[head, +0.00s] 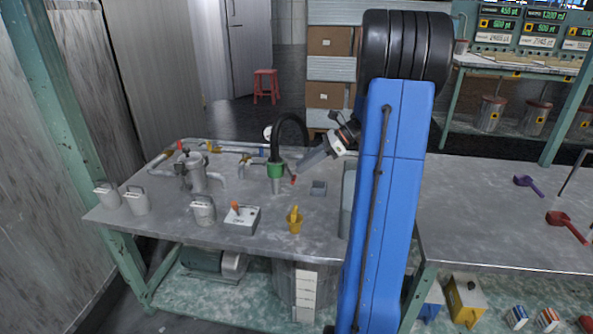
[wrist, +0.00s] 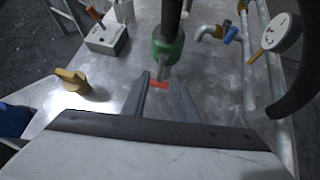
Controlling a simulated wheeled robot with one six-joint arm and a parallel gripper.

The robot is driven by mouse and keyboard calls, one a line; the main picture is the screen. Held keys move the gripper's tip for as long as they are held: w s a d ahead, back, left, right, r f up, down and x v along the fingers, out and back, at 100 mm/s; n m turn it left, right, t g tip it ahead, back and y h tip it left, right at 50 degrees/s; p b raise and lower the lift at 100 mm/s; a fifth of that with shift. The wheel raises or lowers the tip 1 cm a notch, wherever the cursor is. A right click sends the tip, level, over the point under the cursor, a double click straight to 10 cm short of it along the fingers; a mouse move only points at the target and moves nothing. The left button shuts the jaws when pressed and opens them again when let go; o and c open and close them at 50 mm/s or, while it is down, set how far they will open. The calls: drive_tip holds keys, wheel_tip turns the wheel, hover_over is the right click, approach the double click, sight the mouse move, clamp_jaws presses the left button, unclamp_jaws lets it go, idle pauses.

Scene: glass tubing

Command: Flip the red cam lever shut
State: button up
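The red cam lever (head: 293,180) is a small red piece on the right side of a green coupling (head: 275,170), at the lower end of a black hose. In the wrist view the red lever (wrist: 160,85) shows just below the green coupling (wrist: 168,50), between my fingertips. My gripper (head: 303,165) reaches in from the right, close to the coupling. In the wrist view my gripper (wrist: 159,80) is open, with a visible gap between its two grey fingers. I cannot tell whether either finger touches the lever.
A grey switch box (head: 242,218) with an orange toggle and a yellow-handled part (head: 294,220) stand toward the front. A metal pot (head: 195,172) and several grey cans (head: 203,210) are at left. Pipes and a gauge (wrist: 281,33) lie behind. Bare metal tabletop (head: 160,228) surrounds them.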

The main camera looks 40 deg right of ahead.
drive_tip(key=v, duration=1.3)
drive_tip(key=s+a+n+g+h, duration=0.25)
drive_tip(key=a+n, duration=0.35)
drive_tip(key=a, duration=0.6)
drive_tip(key=s+a+n+g+h, duration=0.15)
drive_tip(key=s+a+n, duration=0.3)
drive_tip(key=a, duration=0.85)
drive_tip(key=s+a+f+n+t+h, duration=0.1)
drive_tip(key=s+a+f+n+h, duration=0.1)
drive_tip(key=s+a+n, duration=0.3)
drive_tip(key=s+a+f+n+t+h, duration=0.2)
drive_tip(key=s+a+f+n, duration=0.2)
drive_tip(key=s+n, duration=0.6)
drive_tip(key=shift+a+f+h, duration=0.15)
drive_tip(key=shift+a+h, duration=0.15)
drive_tip(key=shift+a, duration=0.6)
drive_tip(key=shift+n, duration=0.25)
